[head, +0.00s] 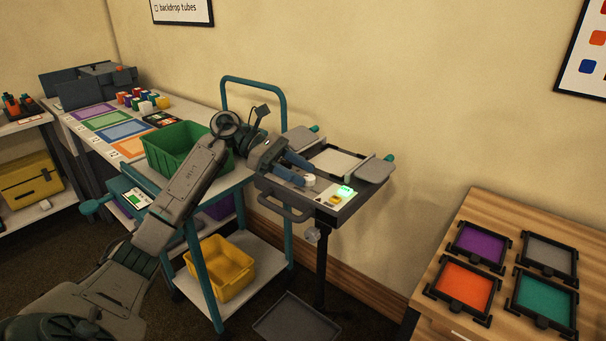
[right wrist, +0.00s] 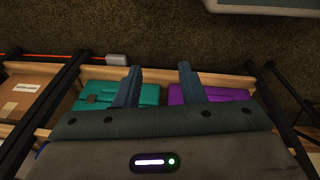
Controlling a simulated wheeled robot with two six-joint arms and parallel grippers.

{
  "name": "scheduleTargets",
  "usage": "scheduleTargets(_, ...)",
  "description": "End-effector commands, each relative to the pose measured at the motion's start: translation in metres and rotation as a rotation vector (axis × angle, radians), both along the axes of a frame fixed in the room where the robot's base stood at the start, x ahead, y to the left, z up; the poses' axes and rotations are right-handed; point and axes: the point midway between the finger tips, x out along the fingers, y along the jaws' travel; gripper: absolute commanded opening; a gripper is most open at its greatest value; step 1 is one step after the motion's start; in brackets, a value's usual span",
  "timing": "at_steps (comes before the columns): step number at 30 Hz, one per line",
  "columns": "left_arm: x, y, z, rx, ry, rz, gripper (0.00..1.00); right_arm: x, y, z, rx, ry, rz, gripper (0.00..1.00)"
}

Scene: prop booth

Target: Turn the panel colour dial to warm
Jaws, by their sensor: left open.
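The light panel (head: 348,162) is a pale plate in a grey tray-like unit on a black stand, in the middle of the head view. On its front strip sit a small white round dial (head: 309,181), a yellow-orange piece (head: 335,199) and a lit green display (head: 345,190). The dial's pointer and markings are too small to read. My left gripper (head: 306,173) is open, its blue fingers at the dial; I cannot tell whether they touch it. My right gripper (right wrist: 160,68) shows only in the right wrist view, open and empty, its fingers apart.
A teal cart (head: 203,270) with a green bin (head: 185,149) and a yellow bin (head: 222,268) stands left of the panel. A wooden table (head: 490,209) with coloured framed trays is at right. The right wrist view shows teal (right wrist: 88,96) and purple (right wrist: 205,94) cases on a shelf.

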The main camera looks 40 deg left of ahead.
Motion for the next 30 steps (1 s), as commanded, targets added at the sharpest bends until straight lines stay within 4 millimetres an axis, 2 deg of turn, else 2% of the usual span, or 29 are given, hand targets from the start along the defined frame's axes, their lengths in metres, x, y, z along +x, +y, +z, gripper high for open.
scheduleTargets(1, -0.002, 0.009, 0.002, 0.003, -0.001, 0.004, 0.47, 0.008, 0.002, 0.011, 0.002, -0.023, 0.002, 0.36)
scheduleTargets(6, -0.010, 0.042, 0.015, 0.003, 0.000, 0.005, 0.47, 0.015, 0.003, 0.035, -0.001, -0.041, 0.006, 0.36)
scheduleTargets(13, -0.018, 0.075, 0.030, 0.000, 0.000, 0.003, 0.47, 0.020, 0.005, 0.058, -0.002, -0.056, 0.010, 0.36)
scheduleTargets(18, -0.021, 0.083, 0.035, -0.001, -0.001, 0.000, 0.47, 0.021, 0.006, 0.064, -0.003, -0.060, 0.011, 0.36)
scheduleTargets(30, -0.021, 0.084, 0.036, -0.001, 0.000, 0.000, 0.47, 0.021, 0.006, 0.065, -0.003, -0.060, 0.011, 0.36)
